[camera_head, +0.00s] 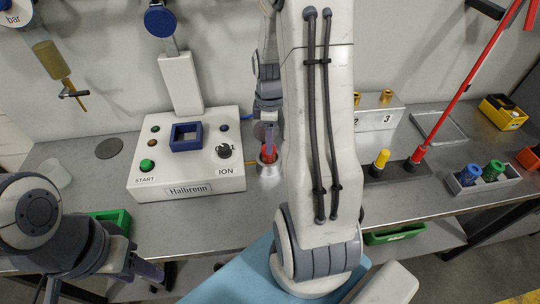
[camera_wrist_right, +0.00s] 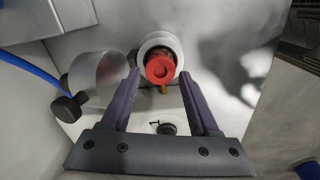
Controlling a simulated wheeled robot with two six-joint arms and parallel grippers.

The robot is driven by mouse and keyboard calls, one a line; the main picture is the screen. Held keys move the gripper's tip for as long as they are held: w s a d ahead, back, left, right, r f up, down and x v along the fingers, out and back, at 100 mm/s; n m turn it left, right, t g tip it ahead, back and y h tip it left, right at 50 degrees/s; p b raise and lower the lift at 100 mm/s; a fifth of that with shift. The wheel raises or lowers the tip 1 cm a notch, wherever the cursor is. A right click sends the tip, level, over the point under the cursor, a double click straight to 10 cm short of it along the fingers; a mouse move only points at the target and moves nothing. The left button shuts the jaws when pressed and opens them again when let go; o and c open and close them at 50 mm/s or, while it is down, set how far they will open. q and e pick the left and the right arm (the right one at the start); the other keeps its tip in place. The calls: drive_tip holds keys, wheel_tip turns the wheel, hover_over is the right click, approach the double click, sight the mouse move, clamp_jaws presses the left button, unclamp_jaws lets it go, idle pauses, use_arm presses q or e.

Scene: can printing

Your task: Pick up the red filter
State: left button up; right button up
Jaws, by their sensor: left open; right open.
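The red filter (camera_wrist_right: 160,68) sits in a round pale metal holder (camera_wrist_right: 160,42) in the right wrist view. In the head view it shows as a small red patch (camera_head: 268,157) in the holder, beside the white machine. My right gripper (camera_wrist_right: 160,76) is open, its purple fingers on either side of the filter, with gaps to it. I cannot tell whether the tips are level with the filter. In the head view the right gripper (camera_head: 267,143) is just above the filter, partly hidden by my arm. My left gripper (camera_head: 150,272) is at lower left, empty, away from the filter.
The white machine (camera_head: 190,178) with buttons and a blue square frame stands left of the holder. A bench rack (camera_head: 485,182) with blue and green pieces, a red rod (camera_head: 462,90) and a yellow-topped piece (camera_head: 381,158) are to the right. A green tray (camera_head: 112,217) is near my left arm.

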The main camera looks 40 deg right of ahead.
sight(269, 157)
drive_tip(key=shift+a+f+p, duration=0.15)
drive_tip(key=shift+f+p, duration=0.4)
drive_tip(key=shift+f, duration=1.8)
clamp_jaws()
drive_tip(key=shift+r, duration=0.15)
